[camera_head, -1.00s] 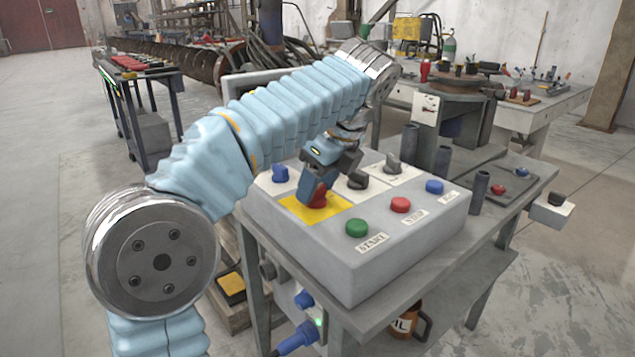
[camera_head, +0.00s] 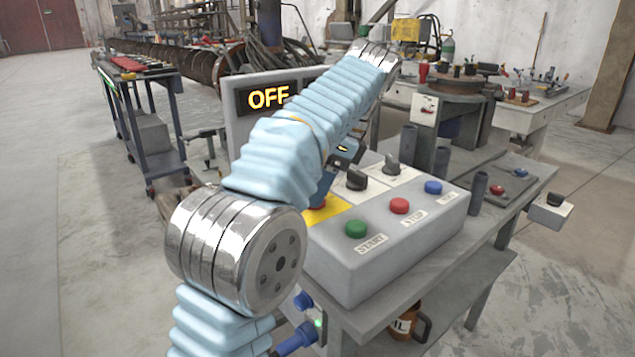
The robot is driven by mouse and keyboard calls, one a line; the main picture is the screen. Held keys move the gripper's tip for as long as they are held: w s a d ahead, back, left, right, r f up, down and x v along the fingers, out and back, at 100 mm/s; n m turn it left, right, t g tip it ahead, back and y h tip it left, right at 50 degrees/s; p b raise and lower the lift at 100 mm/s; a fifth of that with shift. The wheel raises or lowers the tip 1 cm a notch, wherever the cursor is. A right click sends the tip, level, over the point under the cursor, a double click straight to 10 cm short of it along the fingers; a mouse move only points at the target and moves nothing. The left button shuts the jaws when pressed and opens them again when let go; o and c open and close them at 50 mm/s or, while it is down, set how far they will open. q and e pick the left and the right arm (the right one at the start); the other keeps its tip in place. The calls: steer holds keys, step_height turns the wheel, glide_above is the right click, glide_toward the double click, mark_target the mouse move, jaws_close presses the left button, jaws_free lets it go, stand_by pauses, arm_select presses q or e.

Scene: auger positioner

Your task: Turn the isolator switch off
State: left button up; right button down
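The grey control box (camera_head: 360,265) stands on the metal table. It carries a black rotary knob (camera_head: 356,180), a grey rotary knob (camera_head: 391,164) and green, red and blue buttons along its front. A red button (camera_head: 318,206) on a yellow plate is mostly covered by my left arm. No label naming the isolator switch is readable. My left gripper (camera_head: 331,178) is beside the black knob, above the yellow plate, largely hidden behind my forearm. Its fingers cannot be made out. A display (camera_head: 268,97) behind the box reads OFF. My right gripper is out of view.
Upright grey tubes (camera_head: 479,192) stand right of the control box. Blue plugs (camera_head: 297,338) sit below the tabletop. A cart (camera_head: 150,120) stands at the left; open floor lies before it.

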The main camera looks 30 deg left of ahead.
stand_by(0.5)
arm_select(q)
steer(key=o, duration=1)
steer(key=shift+o, duration=0.2)
steer(key=shift+a, duration=0.1)
